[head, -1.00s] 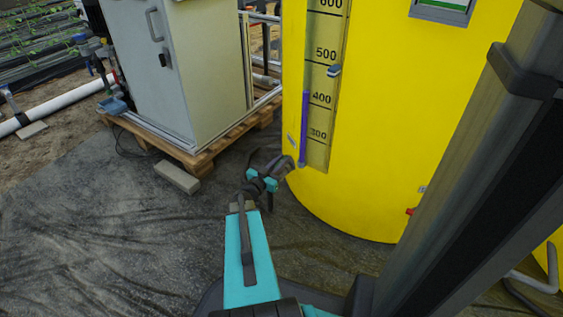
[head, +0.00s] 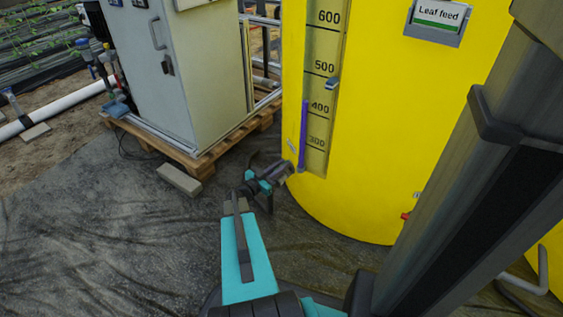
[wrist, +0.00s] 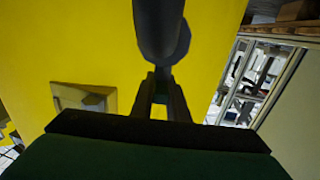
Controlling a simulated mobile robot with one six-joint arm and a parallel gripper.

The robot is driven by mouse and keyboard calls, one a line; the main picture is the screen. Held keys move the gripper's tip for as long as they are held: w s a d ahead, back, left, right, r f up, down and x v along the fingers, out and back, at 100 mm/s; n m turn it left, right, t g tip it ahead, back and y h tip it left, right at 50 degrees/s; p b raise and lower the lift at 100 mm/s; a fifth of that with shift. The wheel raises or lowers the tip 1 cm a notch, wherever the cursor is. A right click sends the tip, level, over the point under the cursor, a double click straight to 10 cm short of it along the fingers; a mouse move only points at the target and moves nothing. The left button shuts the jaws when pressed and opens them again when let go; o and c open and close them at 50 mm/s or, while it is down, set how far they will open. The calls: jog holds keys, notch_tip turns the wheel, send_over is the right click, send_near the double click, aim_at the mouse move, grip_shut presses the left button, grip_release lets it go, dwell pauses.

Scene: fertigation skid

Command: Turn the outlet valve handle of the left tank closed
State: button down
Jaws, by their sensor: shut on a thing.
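The near yellow tank (head: 400,130) bears a "Leaf feed" label (head: 439,14). My gripper (head: 286,171) is low beside its left edge, near the foot of the level scale. In the wrist view my gripper (wrist: 161,95) is shut around the end of a dark grey, round-ended handle (wrist: 158,28) that comes down from the top of the picture. It looks like a valve handle, but its pivot and the valve body cannot be made out. The yellow tank wall (wrist: 90,45) fills the left and middle behind it.
A grey cabinet (head: 180,80) stands on a wooden pallet (head: 205,157) at the left, with a loose block (head: 180,180) before it. A small red part (head: 405,216) shows low on the tank. Another yellow tank (head: 549,255) shows at the lower right. Dark sheeting (head: 100,235) lies clear in front.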

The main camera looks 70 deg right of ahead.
jog(key=shift+m+g+y+p, duration=0.7)
jog(key=shift+m+g+p, duration=0.45)
jog(key=shift+p, duration=0.85)
jog(key=m+g+y+p, duration=0.1)
jog(key=g+p, duration=0.1)
jog(key=p, duration=0.1)
jog(key=shift+y, duration=0.3)
jog(key=m+g+y+p, duration=0.3)
jog(key=y+p, duration=0.1)
jog(key=shift+m+g, duration=0.35)
jog(key=shift+s+f+m+g+y, duration=0.15)
jog(key=shift+m+g+y, duration=0.35)
jog(key=shift+y, duration=0.3)
jog(key=shift+w+f+m+g+y, duration=0.1)
jog(key=shift+m+g+y, duration=0.2)
jog(key=shift+m+y, duration=0.4)
jog(key=m+y+b, duration=0.1)
jog(key=y+b, duration=0.1)
jog(key=shift+g+b, duration=0.3)
jog(key=shift+m+y+b, duration=0.4)
jog(key=shift+y+b, duration=0.2)
jog(key=shift+b, duration=0.1)
jog(key=shift+s+a+r+m+y+b, duration=0.15)
jog(key=shift+m+y+b, duration=0.15)
jog(key=shift+y+b, duration=0.3)
